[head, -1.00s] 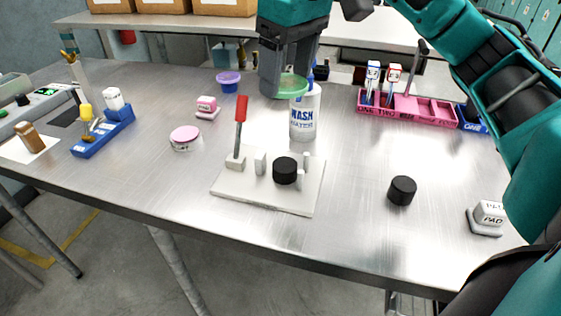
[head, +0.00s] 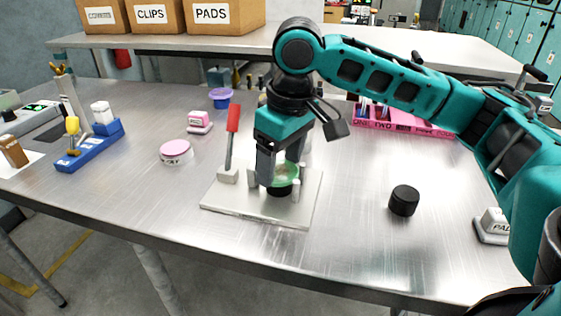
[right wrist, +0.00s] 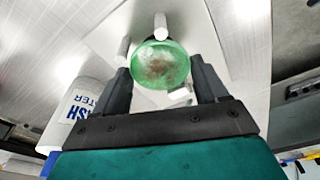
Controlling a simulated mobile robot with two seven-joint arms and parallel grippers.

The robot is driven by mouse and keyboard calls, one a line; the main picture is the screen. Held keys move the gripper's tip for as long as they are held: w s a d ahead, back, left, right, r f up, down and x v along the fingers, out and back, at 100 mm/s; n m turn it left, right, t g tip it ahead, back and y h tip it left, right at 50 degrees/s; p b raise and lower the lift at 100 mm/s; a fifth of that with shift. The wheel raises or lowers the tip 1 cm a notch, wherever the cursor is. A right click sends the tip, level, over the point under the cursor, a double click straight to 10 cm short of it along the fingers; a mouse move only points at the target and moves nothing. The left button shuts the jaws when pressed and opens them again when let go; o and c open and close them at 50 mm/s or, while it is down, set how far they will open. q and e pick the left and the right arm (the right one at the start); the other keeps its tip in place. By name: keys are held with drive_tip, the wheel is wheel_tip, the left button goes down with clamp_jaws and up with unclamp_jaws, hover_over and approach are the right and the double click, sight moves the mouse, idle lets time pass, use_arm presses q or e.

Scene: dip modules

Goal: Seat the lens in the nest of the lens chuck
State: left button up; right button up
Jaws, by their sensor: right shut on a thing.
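The lens chuck is a pale plate (head: 235,207) with a red upright lever (head: 232,131), light posts and a black round nest (head: 279,190). My right gripper (head: 281,177) is shut on the green-rimmed lens (head: 289,172), directly over the nest. The lens looks close to the nest's top; I cannot tell whether they touch. In the right wrist view the lens (right wrist: 160,66) lies between the two dark fingers, with a brownish cloudy patch in its middle and posts beside it. My left gripper is out of view.
A loose black cylinder (head: 404,200) stands right of the chuck, and a PAD block (head: 493,226) farther right. A pink-lidded tub (head: 176,152) is at left. A pink rack (head: 437,131) stands behind.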

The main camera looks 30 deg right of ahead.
sight(289, 175)
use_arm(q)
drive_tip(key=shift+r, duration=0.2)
use_arm(e)
drive_tip(key=o, duration=0.6)
drive_tip(key=shift+f, duration=0.1)
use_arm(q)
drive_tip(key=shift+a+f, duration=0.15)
use_arm(e)
drive_tip(key=o, duration=0.4)
use_arm(q)
drive_tip(key=p, duration=0.1)
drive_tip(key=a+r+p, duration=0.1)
drive_tip(key=p, duration=0.1)
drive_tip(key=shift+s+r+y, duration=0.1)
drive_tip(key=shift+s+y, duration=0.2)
use_arm(e)
drive_tip(key=r, duration=0.4)
drive_tip(key=s+r, duration=0.1)
drive_tip(key=r, duration=0.7)
drive_tip(key=shift+s+d+r, duration=0.15)
drive_tip(key=shift+s+d, duration=0.15)
drive_tip(key=shift+s, duration=0.05)
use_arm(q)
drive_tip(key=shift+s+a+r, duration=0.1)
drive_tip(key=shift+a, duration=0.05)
use_arm(e)
drive_tip(key=shift+s+a, duration=0.1)
